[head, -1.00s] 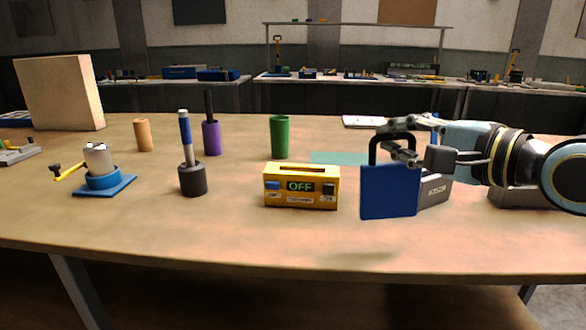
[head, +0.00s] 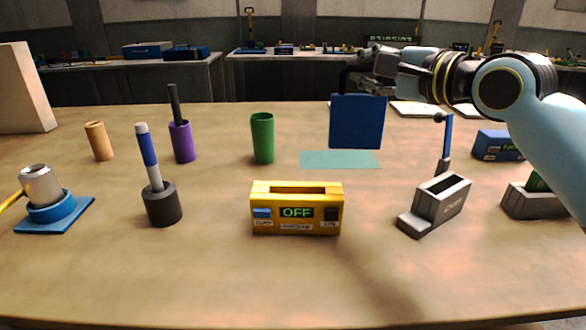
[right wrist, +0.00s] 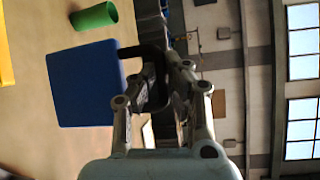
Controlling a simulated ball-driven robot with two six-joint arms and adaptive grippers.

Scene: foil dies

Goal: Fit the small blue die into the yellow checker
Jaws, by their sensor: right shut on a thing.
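The blue die (head: 357,122) is a flat blue plate with a black handle on top. My right gripper (head: 362,74) is shut on this handle and holds the die upright in the air. In the right wrist view the die (right wrist: 82,84) hangs from its black handle, which lies between the fingers (right wrist: 150,82). The yellow checker (head: 296,221) stands on the table, nearer to me and left of the die. It has a long slot in its top and a display reading OFF. My left gripper is out of view.
A teal mat (head: 338,160) lies behind the checker. A grey slotted block (head: 440,203) stands to its right. A green cylinder (head: 262,139) and a dark holder with a blue-and-white pen (head: 163,204) stand to the left. The table front is clear.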

